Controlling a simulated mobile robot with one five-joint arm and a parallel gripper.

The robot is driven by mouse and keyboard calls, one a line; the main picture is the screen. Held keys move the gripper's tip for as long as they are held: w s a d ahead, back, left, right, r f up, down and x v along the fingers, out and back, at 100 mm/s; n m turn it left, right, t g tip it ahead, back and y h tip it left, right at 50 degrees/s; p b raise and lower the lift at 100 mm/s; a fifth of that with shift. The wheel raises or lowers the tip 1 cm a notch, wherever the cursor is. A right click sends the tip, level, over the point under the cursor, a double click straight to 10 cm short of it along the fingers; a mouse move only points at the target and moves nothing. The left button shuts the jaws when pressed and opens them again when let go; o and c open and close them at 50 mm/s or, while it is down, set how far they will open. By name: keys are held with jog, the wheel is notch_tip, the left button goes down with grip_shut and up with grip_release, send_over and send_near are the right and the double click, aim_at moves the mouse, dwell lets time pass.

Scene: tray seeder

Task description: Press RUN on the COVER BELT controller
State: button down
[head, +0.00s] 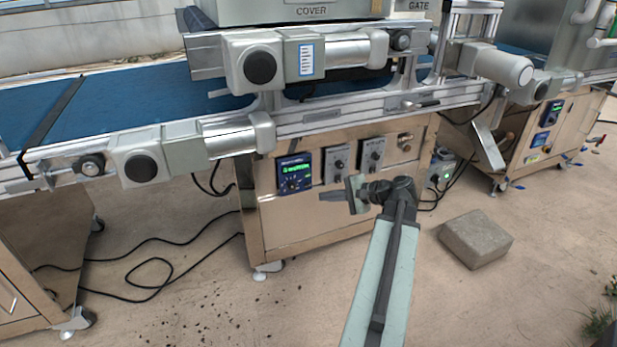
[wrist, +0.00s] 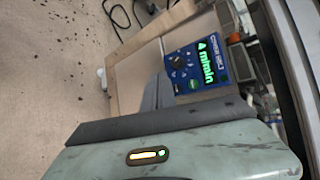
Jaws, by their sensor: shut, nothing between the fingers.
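The COVER BELT controller (head: 296,174) is a small blue panel with a green lit display, on the front of the middle metal cabinet (head: 330,217). In the wrist view the controller (wrist: 198,68) appears turned on its side, with a black knob and small buttons. Its display seems to read 4 m/min; I cannot tell which button is RUN. My gripper (head: 323,196) is shut and empty, its fingertips just right of and slightly below the controller in the head view. In the wrist view the grey fingers (wrist: 163,78) end close beside the panel. I cannot tell if they touch it.
Two grey knob boxes (head: 337,163) (head: 371,155) sit right of the controller. The conveyor with its motors (head: 145,163) overhangs above. A concrete block (head: 475,239) lies on the floor at right. Black cables (head: 150,262) lie at left. Another cabinet (head: 555,130) has its own panels.

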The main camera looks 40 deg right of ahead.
aim_at(308, 175)
jog(key=shift+w, duration=0.1)
jog(key=w+d, duration=0.3)
jog(key=w, duration=0.5)
jog(key=shift+d, duration=0.15)
dwell(1.9)
jog(key=shift+w+d, duration=0.15)
jog(key=shift+w, duration=0.3)
